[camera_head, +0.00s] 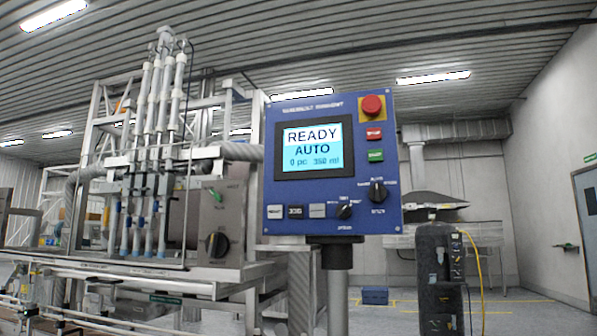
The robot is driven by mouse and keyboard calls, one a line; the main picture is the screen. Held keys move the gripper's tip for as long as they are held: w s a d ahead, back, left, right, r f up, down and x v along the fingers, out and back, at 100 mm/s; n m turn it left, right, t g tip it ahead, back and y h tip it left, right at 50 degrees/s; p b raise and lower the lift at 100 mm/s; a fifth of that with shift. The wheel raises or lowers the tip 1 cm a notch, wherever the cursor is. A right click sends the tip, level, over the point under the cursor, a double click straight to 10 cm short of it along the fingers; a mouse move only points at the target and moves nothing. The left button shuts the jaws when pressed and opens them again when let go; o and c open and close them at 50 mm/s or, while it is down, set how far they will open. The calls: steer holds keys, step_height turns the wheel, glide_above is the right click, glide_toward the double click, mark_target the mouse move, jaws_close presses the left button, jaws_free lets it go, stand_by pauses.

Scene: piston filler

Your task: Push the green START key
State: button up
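The screen (309,148) reads READY, AUTO, 0 pc, 350 ml. The key is in plain sight with nothing in front of it. My gripper is not in view.
A red mushroom button (372,106) is above the keys. Rotary knobs (377,192) (344,211) and small keys (295,211) are below. The panel stands on a grey post (334,290). The filler frame (160,150) is left, a dark cylinder (440,280) right.

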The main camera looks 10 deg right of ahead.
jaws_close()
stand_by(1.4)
